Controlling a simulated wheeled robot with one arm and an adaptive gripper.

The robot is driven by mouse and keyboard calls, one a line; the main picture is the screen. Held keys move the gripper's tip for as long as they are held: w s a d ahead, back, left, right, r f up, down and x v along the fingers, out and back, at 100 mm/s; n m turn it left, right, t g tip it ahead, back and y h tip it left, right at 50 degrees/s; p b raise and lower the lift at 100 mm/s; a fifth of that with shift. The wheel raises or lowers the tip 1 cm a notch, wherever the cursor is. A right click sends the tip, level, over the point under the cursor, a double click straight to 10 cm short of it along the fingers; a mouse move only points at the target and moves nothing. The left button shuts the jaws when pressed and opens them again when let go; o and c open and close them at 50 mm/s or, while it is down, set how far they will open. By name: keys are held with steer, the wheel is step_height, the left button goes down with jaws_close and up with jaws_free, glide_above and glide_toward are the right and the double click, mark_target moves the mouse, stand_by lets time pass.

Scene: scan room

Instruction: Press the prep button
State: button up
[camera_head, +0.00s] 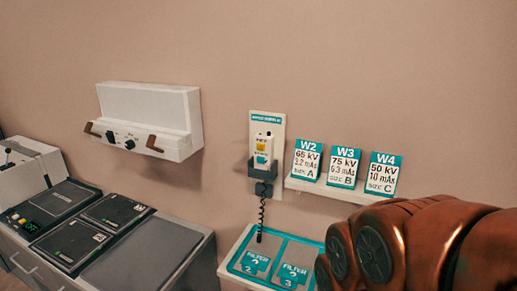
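A handheld control (264,151) with a coiled black cord (261,218) sits upright in a dark holder on a pale wall plate (278,126). A yellow button or label (261,146) is on its upper face, and a teal one (262,159) is below it. The lettering is too small to read, so I cannot be sure which is the prep button. My copper-coloured arm links fill the lower right, to the right of the control and apart from it in the picture. My gripper is not in view.
Cards W2 (307,160), W3 (343,167) and W4 (383,174) stand on a shelf (325,190) right of the control. A teal-edged filter tray (236,265) lies below. A white wall unit (150,116) and a counter with dark panels (195,238) are at left.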

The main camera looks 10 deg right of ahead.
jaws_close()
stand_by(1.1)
